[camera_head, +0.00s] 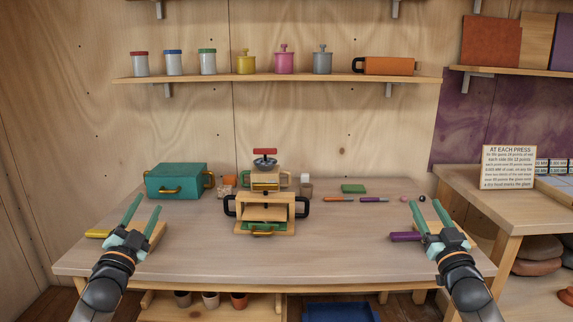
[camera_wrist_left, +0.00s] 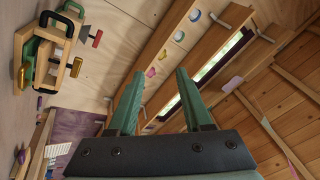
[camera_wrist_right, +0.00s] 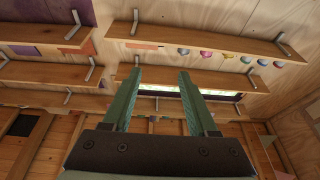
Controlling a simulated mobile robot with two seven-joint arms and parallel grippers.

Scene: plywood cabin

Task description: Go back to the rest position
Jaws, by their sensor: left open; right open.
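My left gripper (camera_head: 141,212) is over the left part of the table, pointing up and away, open and empty. Its two green fingers stand apart in the left wrist view (camera_wrist_left: 154,100). My right gripper (camera_head: 424,216) is over the right part of the table, also open and empty. Its fingers stand apart in the right wrist view (camera_wrist_right: 158,95). Both grippers are apart from the wooden press (camera_head: 292,210) in the middle of the table. A yellow object shows just left of my left gripper, and a purple-handled object (camera_head: 403,237) just left of my right gripper; both are partly hidden.
The table (camera_head: 345,258) is clear across its front middle. A teal box (camera_head: 178,178) stands at the back left. A green block (camera_head: 353,188) and several small items lie at the back right. A wall shelf (camera_head: 220,79) holds jars. A side table (camera_head: 480,187) bears a sign.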

